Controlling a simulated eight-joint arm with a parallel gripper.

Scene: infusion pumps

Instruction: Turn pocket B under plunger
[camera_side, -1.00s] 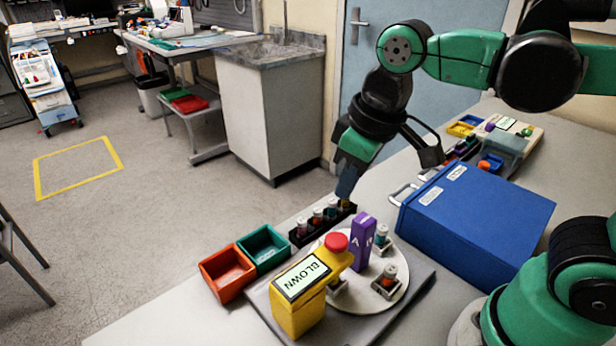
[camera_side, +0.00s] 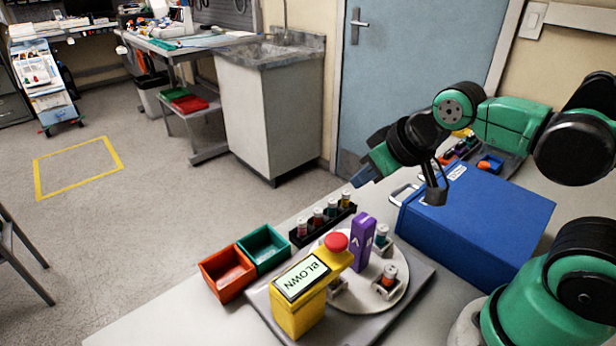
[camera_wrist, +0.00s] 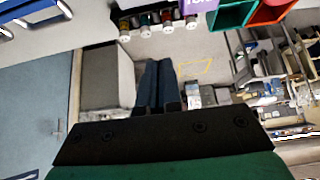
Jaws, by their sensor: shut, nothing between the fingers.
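A round white turntable (camera_side: 352,301) sits on a grey base plate. Small grey pockets stand on it; one holds a red-banded vial (camera_side: 388,275), another a teal vial (camera_side: 381,235). A purple block (camera_side: 363,241) stands on it, marked with a letter that looks like A. I cannot tell which pocket is B. The yellow press (camera_side: 305,296), with a red knob (camera_side: 336,242) and a screen reading BLOWN, hides part of the turntable. My gripper (camera_side: 357,178) is shut and empty, in the air above and behind the rack. Its fingers show in the wrist view (camera_wrist: 158,82).
A black rack (camera_side: 323,222) with several vials stands behind the turntable. An orange bin (camera_side: 227,273) and a green bin (camera_side: 263,250) are at left. A large blue box (camera_side: 475,217) with a handle stands to the right, close below my arm.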

